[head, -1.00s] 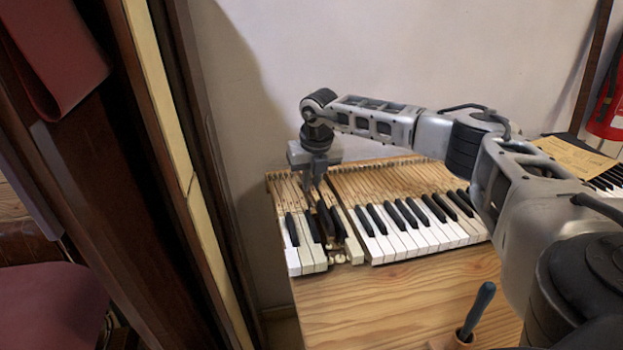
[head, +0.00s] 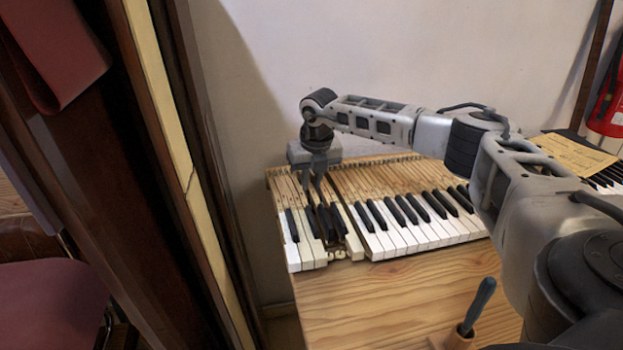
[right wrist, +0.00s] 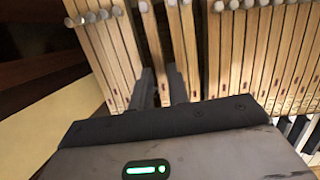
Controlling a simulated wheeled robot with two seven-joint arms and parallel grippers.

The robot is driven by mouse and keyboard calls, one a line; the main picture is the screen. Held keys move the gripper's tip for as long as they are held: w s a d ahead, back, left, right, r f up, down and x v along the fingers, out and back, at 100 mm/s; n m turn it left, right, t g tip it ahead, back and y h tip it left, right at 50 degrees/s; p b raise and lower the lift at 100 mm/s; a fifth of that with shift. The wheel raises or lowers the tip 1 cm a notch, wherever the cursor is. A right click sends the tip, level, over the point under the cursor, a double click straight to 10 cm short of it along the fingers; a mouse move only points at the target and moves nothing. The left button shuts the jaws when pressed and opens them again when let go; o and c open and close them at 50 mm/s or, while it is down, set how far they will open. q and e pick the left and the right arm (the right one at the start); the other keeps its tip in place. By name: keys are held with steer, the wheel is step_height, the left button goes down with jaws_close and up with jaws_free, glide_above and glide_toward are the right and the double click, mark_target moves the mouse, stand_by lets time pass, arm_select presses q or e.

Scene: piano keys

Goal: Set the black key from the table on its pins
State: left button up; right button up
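My right gripper (head: 314,190) points down over the left part of the keyboard, behind the black keys. Its two fingers look parted in the head view, one on each side of a wooden key stick. In the right wrist view the fingers (right wrist: 162,88) show a narrow gap with a wooden key stick (right wrist: 153,45) running into it. A black key (head: 325,222) lies in the gap in the row, just in front of the fingers. Whether it sits on its pins is hidden. My left gripper is out of view.
White and black keys (head: 415,225) stand to the right of the gap, a few more (head: 298,235) to the left. A blue-handled tool (head: 478,305) stands in a wooden holder (head: 462,338) at the front. The bare table (head: 390,295) is clear.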

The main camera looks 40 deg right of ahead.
steer(key=shift+r, duration=0.1)
stand_by(0.4)
steer(key=shift+w+p+v, duration=0.2)
steer(key=shift+p+v, duration=0.8)
steer(key=shift+p, duration=0.05)
steer(key=shift+d+r, duration=0.1)
steer(key=shift+d, duration=0.05)
steer(key=shift+o, duration=0.3)
steer(key=o, duration=0.5)
steer(key=shift+w+d+p+v, duration=0.1)
steer(key=shift+w+p+v, duration=0.05)
steer(key=shift+p+v, duration=0.6)
steer(key=shift+w+d+p+v, duration=0.1)
steer(key=shift+w+p+v, duration=0.1)
steer(key=shift+p+v, duration=0.6)
steer(key=shift+w+p+v, duration=0.15)
steer(key=shift+p+v, duration=0.45)
steer(key=shift+v, duration=0.2)
steer(key=shift+r, duration=0.15)
